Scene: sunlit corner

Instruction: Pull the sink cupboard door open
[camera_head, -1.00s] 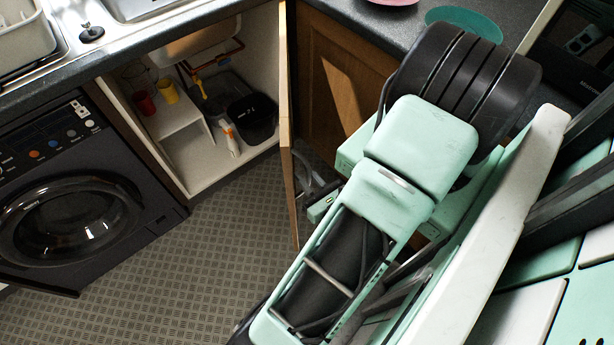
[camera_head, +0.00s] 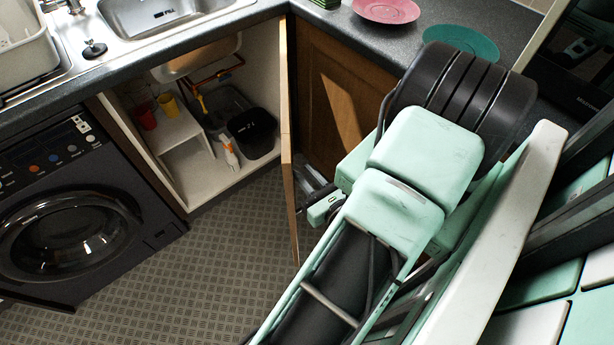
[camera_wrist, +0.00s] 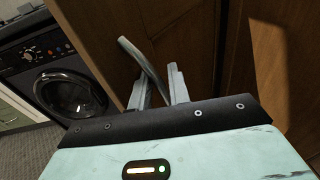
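The sink cupboard door (camera_head: 287,150) stands wide open, seen nearly edge-on in the head view, and its inside lies to the left. Its wooden outer face (camera_wrist: 105,45) fills the upper middle of the wrist view. A grey bar handle (camera_wrist: 142,60) is on that face. My gripper (camera_wrist: 160,82) is on the door's outer side, its two fingers apart, with the handle's lower end between them. Gaps show beside the handle, so the fingers look open around it; exact contact is unclear. In the head view, my arm partly hides the gripper (camera_head: 318,200).
The cupboard interior holds a white shelf (camera_head: 178,132), red and yellow cups, a black bin (camera_head: 252,132) and a spray bottle (camera_head: 229,152). A washing machine (camera_head: 75,215) is at left. A wooden cabinet (camera_head: 340,85) is close behind my arm. Floor (camera_head: 215,250) before the cupboard is clear.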

